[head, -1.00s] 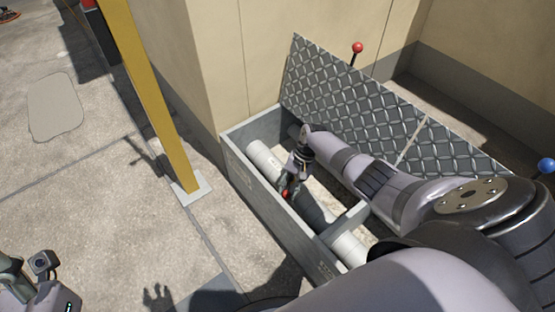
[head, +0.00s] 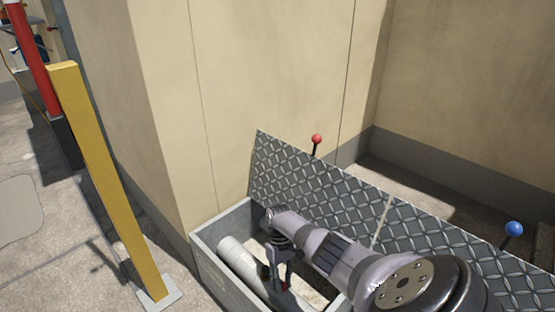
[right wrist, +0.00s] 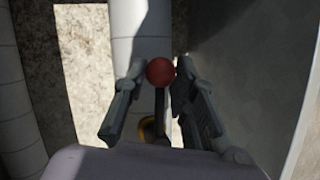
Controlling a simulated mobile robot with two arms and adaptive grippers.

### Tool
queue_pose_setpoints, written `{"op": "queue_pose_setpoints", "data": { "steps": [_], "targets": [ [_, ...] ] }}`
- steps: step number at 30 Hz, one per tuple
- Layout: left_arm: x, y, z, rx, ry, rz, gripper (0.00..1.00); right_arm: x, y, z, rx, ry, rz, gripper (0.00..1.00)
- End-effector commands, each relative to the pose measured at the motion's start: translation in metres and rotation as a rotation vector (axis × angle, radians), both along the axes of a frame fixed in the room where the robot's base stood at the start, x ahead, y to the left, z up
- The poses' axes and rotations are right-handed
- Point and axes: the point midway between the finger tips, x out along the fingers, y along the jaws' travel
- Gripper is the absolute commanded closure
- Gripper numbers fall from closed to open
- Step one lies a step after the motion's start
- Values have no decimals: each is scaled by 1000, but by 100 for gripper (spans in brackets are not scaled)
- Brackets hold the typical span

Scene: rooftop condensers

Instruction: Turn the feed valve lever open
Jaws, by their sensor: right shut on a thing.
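The feed valve lever (right wrist: 159,102) has a dark stem and a red ball knob (right wrist: 160,71), seen in the right wrist view over a pale pipe. A yellow part (right wrist: 148,128) shows at its lower end. My right gripper (right wrist: 160,84) is shut on the lever, with one finger on each side just below the ball. In the head view my right gripper (head: 278,280) reaches down into the open pit box (head: 209,262), next to the pale pipe (head: 238,257). The valve body is mostly hidden by the gripper. My left gripper is out of view.
Tilted diamond-plate covers (head: 300,180) stand along the box's far side. Behind them rise a red-knobbed rod (head: 316,140) and a blue-knobbed rod (head: 513,230). A yellow post (head: 100,180) stands left of the box. A beige wall (head: 240,90) is behind.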

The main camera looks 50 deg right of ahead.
Motion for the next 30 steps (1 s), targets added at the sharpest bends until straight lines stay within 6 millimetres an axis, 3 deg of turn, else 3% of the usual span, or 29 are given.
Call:
{"op": "queue_pose_setpoints", "data": {
  "steps": [20,21,30],
  "targets": [
    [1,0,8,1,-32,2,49,1,-6,0,-1,-3,70,100],
    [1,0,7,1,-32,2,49,1,-6,0,-1,-3,70,74],
    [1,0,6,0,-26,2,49,1,-5,0,-2,-3,68,54]
  ]
}}
